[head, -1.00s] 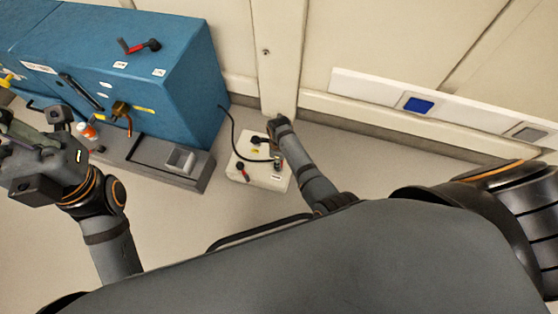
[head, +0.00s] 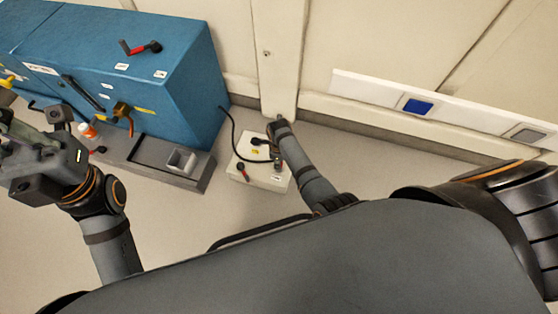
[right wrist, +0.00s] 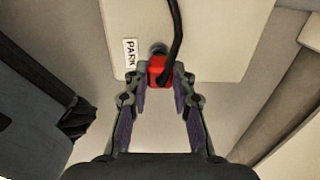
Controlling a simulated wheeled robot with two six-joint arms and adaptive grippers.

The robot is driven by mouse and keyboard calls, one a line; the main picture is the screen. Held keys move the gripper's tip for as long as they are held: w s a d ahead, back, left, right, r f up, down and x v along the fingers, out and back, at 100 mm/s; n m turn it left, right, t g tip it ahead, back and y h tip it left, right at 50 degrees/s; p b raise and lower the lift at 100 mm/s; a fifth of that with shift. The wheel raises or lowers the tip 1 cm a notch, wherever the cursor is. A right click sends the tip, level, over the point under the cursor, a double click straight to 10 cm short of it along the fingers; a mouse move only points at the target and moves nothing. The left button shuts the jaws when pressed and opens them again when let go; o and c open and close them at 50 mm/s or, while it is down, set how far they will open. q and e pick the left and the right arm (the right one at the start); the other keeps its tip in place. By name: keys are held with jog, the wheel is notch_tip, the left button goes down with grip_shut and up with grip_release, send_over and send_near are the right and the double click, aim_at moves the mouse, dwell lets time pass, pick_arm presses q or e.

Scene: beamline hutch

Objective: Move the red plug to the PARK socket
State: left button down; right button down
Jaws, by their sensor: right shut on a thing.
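The red plug (right wrist: 158,71) sits between the fingertips of my right gripper (right wrist: 160,84) in the right wrist view, with a black cable rising from it. My right gripper (head: 276,162) is shut on it above the right part of the white box. The PARK label (right wrist: 130,54) is beside the plug on the pale box face. A dark round rim, likely the PARK socket (right wrist: 158,48), shows just beyond the plug. I cannot tell whether the plug is seated in it. My left gripper (head: 35,150) is at the far left, away from the box; its fingers are unclear.
The white box (head: 242,177) stands on the floor beside a blue cabinet (head: 185,85); the black cable (head: 233,128) runs between them. A red-and-black part (head: 242,167) is on the box's left side. A grey ledge (head: 150,175) fronts the cabinet. The wall is close behind.

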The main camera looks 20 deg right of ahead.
jog(key=shift+p, duration=0.35)
jog(key=shift+f+b, duration=0.45)
jog(key=shift+f, duration=0.15)
dwell(0.7)
jog(key=c, duration=1)
grip_release()
jog(key=shift+c, duration=0.2)
jog(key=shift+r, duration=0.15)
